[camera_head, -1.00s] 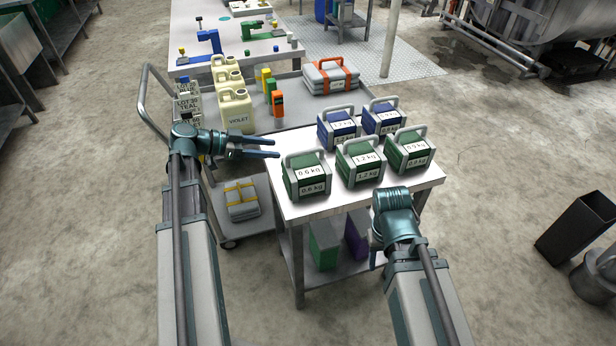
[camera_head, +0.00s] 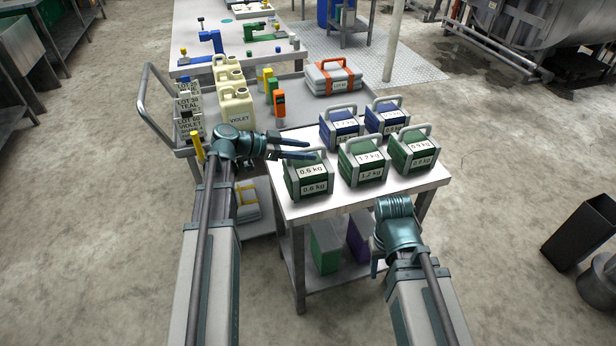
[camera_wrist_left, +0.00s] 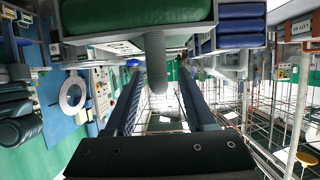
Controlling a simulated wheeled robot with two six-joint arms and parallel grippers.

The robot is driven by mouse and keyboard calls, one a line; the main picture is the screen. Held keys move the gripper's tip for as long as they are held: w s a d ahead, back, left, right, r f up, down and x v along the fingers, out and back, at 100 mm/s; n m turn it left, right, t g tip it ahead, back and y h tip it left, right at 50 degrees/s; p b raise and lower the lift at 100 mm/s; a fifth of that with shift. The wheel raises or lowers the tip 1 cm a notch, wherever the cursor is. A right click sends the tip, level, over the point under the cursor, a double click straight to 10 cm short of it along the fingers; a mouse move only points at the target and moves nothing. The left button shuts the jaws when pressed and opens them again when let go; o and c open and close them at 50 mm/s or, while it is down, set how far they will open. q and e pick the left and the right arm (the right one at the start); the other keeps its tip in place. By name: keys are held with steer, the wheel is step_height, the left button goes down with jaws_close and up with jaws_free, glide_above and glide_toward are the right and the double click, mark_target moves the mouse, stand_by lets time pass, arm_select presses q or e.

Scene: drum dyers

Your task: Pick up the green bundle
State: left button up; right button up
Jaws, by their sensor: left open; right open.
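Three green bundles with grey frames and top handles stand in the front row on a white table (camera_head: 330,207): one labelled 0.6 kg (camera_head: 309,178), one labelled 1.2 kg (camera_head: 362,164) and one labelled 0.9 kg (camera_head: 414,152). My left gripper (camera_head: 311,150) is open and empty, with its fingertips close to the top handle of the 0.6 kg bundle. In the left wrist view a green bundle (camera_wrist_left: 135,14) fills the top, and its grey handle shows between the open fingers; I cannot tell whether they touch. My right gripper (camera_head: 385,250) is low before the table, its fingers mostly hidden.
Two blue bundles (camera_head: 341,128) stand behind the green ones. A grey cart with cream jugs (camera_head: 236,108) and an orange-strapped grey bundle (camera_head: 333,77) lies behind the table. Green and purple blocks sit on the lower shelf (camera_head: 338,273). A dark bin (camera_head: 582,232) stands far right.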

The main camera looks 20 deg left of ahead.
arm_select(q)
steer(key=shift+w+d+f, duration=0.3)
steer(key=shift+w+d, duration=0.05)
steer(key=shift+d, duration=0.1)
jaws_close()
steer(key=shift+r, duration=0.1)
stand_by(1.0)
